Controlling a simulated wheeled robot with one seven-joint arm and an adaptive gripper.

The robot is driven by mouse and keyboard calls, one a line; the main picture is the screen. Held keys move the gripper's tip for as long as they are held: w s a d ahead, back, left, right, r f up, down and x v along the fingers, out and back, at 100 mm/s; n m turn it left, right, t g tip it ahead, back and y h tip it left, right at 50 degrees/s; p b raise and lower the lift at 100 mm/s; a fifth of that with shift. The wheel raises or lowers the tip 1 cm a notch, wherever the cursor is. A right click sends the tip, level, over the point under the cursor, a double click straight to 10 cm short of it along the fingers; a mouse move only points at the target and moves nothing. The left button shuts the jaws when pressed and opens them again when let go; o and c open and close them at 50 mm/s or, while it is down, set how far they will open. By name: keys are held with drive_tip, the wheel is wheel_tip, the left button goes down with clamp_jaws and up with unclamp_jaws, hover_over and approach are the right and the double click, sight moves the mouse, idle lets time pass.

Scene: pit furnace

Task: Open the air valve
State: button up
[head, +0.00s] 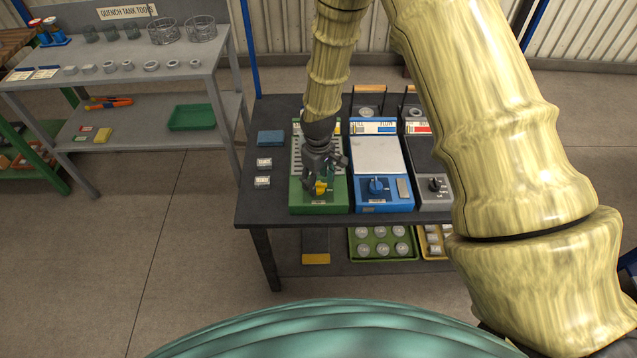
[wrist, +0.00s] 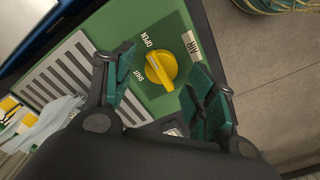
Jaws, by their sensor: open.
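The air valve is a yellow round knob with a raised grip bar, seen in the wrist view (wrist: 160,68) and partly behind my gripper in the head view (head: 320,188). It sits on the front of a green unit (head: 334,205), beside printed words OPEN, SHUT and AIR. I cannot tell for sure which word the knob points to. My gripper (head: 320,168) is above the knob, pointing down. In the wrist view its two dark green finger pads stand apart, one on each side of the knob, with nothing held. Contact with the knob cannot be made out.
A blue unit marked FLOW with a blue knob (head: 376,186) stands close on the right, then a dark unit with a black knob (head: 437,186). Small labelled blocks (head: 263,172) lie left on the dark table (head: 255,210). A grey shelf (head: 130,75) stands farther left.

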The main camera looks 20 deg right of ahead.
sight(319, 184)
wheel_tip(319, 184, up, 10)
idle(0.5)
drive_tip(key=shift+s+d, duration=0.1)
drive_tip(key=shift+s, duration=0.05)
idle(0.3)
